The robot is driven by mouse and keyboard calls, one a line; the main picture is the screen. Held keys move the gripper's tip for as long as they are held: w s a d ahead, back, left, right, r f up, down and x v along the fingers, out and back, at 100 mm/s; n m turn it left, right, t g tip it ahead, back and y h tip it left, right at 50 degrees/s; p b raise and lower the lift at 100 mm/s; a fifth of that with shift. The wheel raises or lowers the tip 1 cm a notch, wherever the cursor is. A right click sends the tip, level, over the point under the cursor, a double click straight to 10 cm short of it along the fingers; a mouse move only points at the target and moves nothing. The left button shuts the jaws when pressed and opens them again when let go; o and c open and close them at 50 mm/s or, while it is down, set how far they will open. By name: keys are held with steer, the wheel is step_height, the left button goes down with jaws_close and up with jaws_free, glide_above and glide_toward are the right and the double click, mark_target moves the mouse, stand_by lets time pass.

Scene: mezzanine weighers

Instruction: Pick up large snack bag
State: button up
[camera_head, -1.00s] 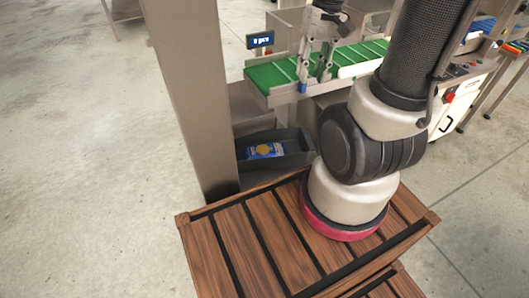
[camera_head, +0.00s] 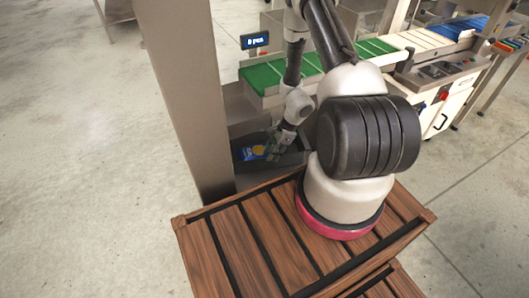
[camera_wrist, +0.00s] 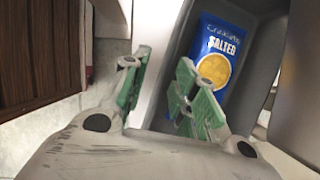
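The large snack bag (camera_wrist: 216,62) is blue with a yellow round picture and the word "SALTED". It lies in a dark grey bin (camera_wrist: 262,60), and in the head view the bag (camera_head: 250,152) shows at the bin's left part. My gripper (camera_wrist: 157,92) is open, with green-padded fingers apart and nothing between them. In the wrist view the bag lies beyond and right of the fingers, and the right finger overlaps its lower edge. In the head view my gripper (camera_head: 275,150) is over the bin, just right of the bag, and my arm hides the bin's right end.
A steel post (camera_head: 185,95) stands close left of the bin. A green conveyor (camera_head: 262,78) with a small display (camera_head: 255,40) runs above and behind it. A slatted wooden platform (camera_head: 235,250) lies in front. Open floor is at left.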

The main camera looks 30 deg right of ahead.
mark_target(261, 170)
steer(key=shift+m+h, duration=0.3)
steer(key=shift+m, duration=0.1)
steer(key=x, duration=0.5)
steer(key=w+x, duration=0.1)
steer(key=x, duration=0.2)
steer(key=shift+d, duration=0.2)
jaws_close()
